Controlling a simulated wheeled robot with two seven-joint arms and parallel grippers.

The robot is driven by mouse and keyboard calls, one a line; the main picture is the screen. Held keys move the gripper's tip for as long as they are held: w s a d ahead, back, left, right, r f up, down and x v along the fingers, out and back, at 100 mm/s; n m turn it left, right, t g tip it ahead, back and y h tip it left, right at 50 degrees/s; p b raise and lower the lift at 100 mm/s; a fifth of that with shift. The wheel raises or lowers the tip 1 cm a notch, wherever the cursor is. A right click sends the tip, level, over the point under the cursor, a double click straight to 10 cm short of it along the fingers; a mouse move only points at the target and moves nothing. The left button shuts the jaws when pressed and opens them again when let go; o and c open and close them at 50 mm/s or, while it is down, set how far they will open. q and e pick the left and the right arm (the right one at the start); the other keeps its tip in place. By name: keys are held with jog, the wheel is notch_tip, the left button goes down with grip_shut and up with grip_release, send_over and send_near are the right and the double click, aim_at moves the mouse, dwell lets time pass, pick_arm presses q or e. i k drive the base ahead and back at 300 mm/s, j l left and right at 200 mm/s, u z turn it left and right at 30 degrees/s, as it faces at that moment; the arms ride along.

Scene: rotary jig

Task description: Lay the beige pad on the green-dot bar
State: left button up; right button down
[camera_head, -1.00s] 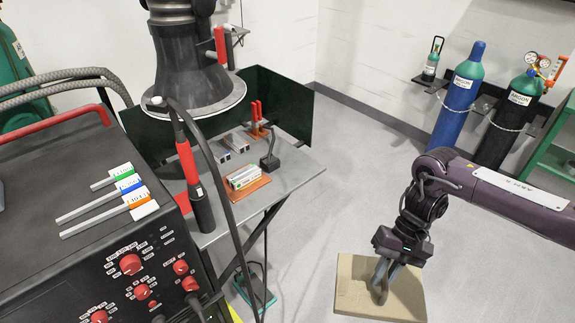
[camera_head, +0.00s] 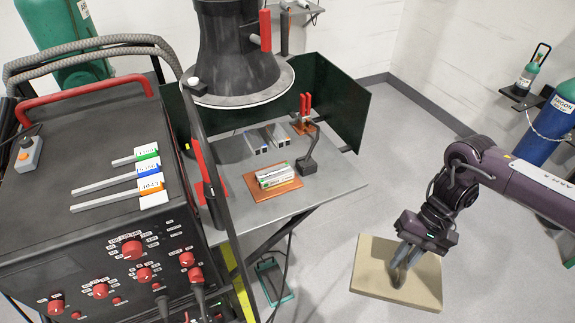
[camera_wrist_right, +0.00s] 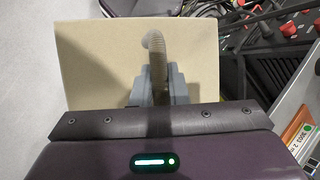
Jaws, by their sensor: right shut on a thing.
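The beige pad (camera_head: 424,288) is a flat rectangular block at the lower right of the head view, apart from the table. My right gripper (camera_head: 400,266) is shut on a curved, ribbed handle (camera_wrist_right: 156,52) standing on the pad. The pad (camera_wrist_right: 90,60) fills the upper part of the right wrist view. Three grey bars lie on the black machine at the left. The back one has a green-and-white end label (camera_head: 146,151), the others blue and orange ones. My left gripper is not in view.
The black machine (camera_head: 60,215) has red knobs and a red handle. A dark screen stands behind. Open floor lies around the pad.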

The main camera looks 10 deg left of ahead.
aim_at(284, 169)
jog(key=i+l+u, duration=0.1)
jog(key=l+u, duration=0.15)
jog(key=u, duration=0.15)
jog(key=i+l+u, duration=0.1)
jog(key=l+u, duration=0.55)
jog(key=u, duration=0.2)
jog(key=l+u, duration=0.45)
jog(key=i+j, duration=0.05)
jog(key=j, duration=0.05)
